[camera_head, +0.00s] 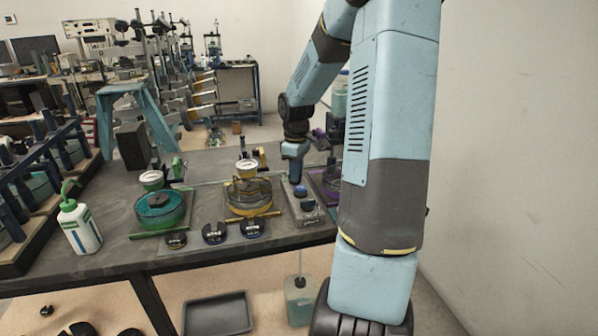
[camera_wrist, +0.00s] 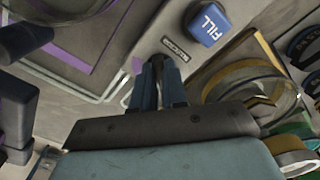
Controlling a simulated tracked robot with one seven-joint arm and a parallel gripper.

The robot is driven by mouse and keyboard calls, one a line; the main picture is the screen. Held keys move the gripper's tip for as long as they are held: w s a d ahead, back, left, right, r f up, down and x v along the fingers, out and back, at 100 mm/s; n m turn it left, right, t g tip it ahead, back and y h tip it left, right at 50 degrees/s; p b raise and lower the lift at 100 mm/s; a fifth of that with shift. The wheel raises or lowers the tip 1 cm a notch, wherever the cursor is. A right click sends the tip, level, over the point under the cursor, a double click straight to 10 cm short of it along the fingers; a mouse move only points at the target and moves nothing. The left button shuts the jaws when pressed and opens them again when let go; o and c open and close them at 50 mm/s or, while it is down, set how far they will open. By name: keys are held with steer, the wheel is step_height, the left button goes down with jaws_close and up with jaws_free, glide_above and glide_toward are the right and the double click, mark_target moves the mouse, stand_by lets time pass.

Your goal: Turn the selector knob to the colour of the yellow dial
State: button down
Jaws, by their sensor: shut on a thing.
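The grey selector panel (camera_head: 311,217) stands on the table between the yellow dial unit (camera_head: 250,196) and the purple unit (camera_head: 325,182). In the wrist view the panel (camera_wrist: 165,28) bears the label "Selector" and a blue FILL button (camera_wrist: 208,22). My gripper (camera_head: 295,180) reaches down to the panel's far part. In the wrist view my gripper (camera_wrist: 157,72) is shut on the dark selector knob between its fingertips. The fingers hide most of the knob, so I cannot read its pointing. A small purple mark (camera_wrist: 137,65) shows beside the fingertips.
A green dial unit (camera_head: 160,206) stands left of the yellow one. Several dark round pieces lie at the table's front edge. A white bottle with a green spout (camera_head: 78,222) stands at the left. A grey tray (camera_head: 217,314) sits below the table.

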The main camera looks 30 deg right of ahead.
steer(key=shift+w+a, duration=0.1)
steer(key=m, duration=0.3)
steer(key=shift+w+a+m, duration=0.1)
steer(key=shift+a+m, duration=0.05)
steer(key=shift+m, duration=0.25)
steer(key=m, duration=0.6)
steer(key=shift+r, duration=0.1)
stand_by(0.4)
steer(key=c, duration=1.2)
jaws_free()
steer(key=shift+o, duration=0.2)
